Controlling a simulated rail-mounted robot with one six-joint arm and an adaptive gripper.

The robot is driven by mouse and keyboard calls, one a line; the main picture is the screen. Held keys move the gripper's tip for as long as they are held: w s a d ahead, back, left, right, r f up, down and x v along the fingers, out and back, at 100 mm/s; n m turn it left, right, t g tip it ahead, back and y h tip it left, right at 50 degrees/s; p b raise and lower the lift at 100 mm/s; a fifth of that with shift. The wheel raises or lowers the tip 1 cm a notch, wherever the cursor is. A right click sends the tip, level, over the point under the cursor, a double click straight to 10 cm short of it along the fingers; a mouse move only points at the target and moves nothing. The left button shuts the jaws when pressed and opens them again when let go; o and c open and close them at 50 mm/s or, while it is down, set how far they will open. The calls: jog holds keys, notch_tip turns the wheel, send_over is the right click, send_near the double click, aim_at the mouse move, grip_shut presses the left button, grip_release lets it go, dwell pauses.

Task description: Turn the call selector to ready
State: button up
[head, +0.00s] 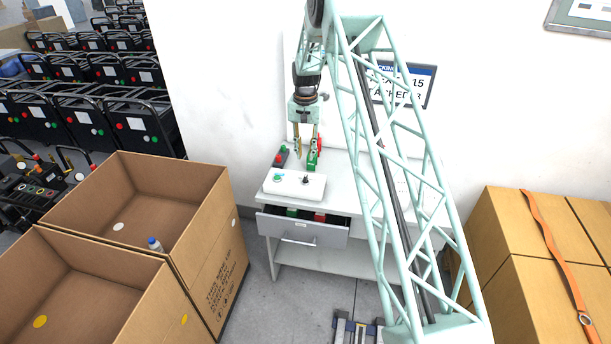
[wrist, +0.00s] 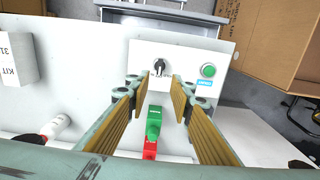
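The call selector is a black rotary knob (wrist: 160,67) on a white control box (wrist: 178,58), with small lettering around it that I cannot read. It also shows in the head view (head: 305,180), beside a green button (head: 278,178) on the same box. In the wrist view the green button (wrist: 208,70) sits to the right of the knob, with a blue label below it. My gripper (wrist: 158,88) is open and empty. Its two fingers point toward the box, and the knob shows past the gap between their tips, apart from them.
A green and red object (wrist: 153,130) stands on the white table (head: 345,205), close to my fingers. A red and black object (head: 280,158) stands behind the box. The drawer (head: 300,233) below is open with green and red items inside. Cardboard boxes (head: 200,230) stand at left.

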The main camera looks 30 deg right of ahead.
aim_at(305, 176)
jog(key=shift+f+p, duration=0.75)
jog(key=shift+f, duration=5.3)
jog(key=shift+c, duration=0.5)
grip_shut()
